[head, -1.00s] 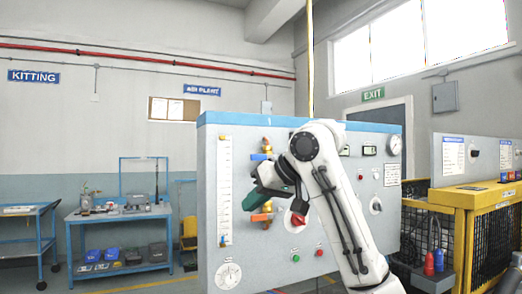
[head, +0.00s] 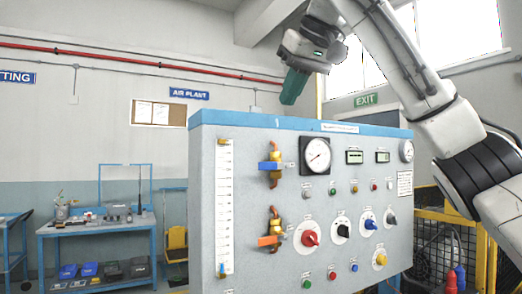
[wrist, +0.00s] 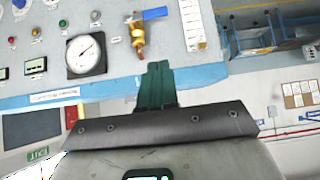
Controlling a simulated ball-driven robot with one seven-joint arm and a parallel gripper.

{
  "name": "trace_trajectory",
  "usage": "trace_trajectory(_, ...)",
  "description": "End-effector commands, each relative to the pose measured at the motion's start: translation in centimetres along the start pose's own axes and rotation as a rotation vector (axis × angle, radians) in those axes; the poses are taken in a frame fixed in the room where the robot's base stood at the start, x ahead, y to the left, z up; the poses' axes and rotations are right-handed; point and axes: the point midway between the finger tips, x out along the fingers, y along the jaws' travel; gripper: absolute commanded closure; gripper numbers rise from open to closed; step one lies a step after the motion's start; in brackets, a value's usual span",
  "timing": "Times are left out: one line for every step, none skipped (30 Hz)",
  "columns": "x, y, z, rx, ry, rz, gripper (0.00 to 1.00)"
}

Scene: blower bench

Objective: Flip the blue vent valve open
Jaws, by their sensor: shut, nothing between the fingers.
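The blue vent valve (head: 271,165) is on the upper left of the grey panel, on a vertical brass fitting. Its blue lever lies sideways, across the fitting. In the wrist view, the blue lever (wrist: 155,13) sticks out to the right of the brass body (wrist: 136,35). My gripper (head: 287,100) has green fingers, is shut and empty, and hangs above the panel's top edge, above the valve and apart from it. In the wrist view, the shut fingers (wrist: 158,66) overlap the panel's blue top edge, with the valve beyond them.
A second valve with an orange lever (head: 269,241) sits below the blue one. A tube gauge (head: 224,205) is to the left and a round dial (head: 316,155) to the right. A red knob (head: 310,238) and several other knobs fill the lower right.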

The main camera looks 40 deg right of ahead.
Motion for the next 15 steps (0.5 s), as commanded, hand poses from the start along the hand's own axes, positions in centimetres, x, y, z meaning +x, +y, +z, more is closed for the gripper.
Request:
trace_trajectory(-0.15,0.03,-0.01,0.001,-0.001,0.004,1.0)
trace_trajectory(-0.19,0.03,-0.02,0.002,-0.001,0.005,1.0)
trace_trajectory(-0.22,0.03,-0.02,0.002,-0.001,0.005,1.0)
trace_trajectory(-0.22,0.03,-0.02,0.002,-0.002,0.005,1.0)
trace_trajectory(-0.21,0.03,-0.02,0.002,-0.002,0.005,1.0)
trace_trajectory(-0.2,0.02,-0.02,0.002,-0.002,0.005,1.0)
trace_trajectory(-0.2,0.02,-0.02,0.002,-0.001,0.004,1.0)
trace_trajectory(-0.19,0.02,-0.02,0.002,-0.001,0.004,1.0)
trace_trajectory(-0.19,0.02,-0.02,0.002,-0.001,0.004,1.0)
trace_trajectory(-0.18,0.02,-0.02,0.002,-0.001,0.004,1.0)
trace_trajectory(-0.17,0.02,-0.02,0.002,-0.001,0.004,1.0)
trace_trajectory(-0.1,0.01,-0.03,0.002,-0.001,0.004,1.0)
trace_trajectory(0.0,0.01,-0.03,0.002,-0.002,0.003,1.0)
trace_trajectory(0.14,0.02,-0.03,0.001,-0.002,0.003,1.0)
trace_trajectory(0.43,0.03,-0.04,0.002,-0.002,0.002,1.0)
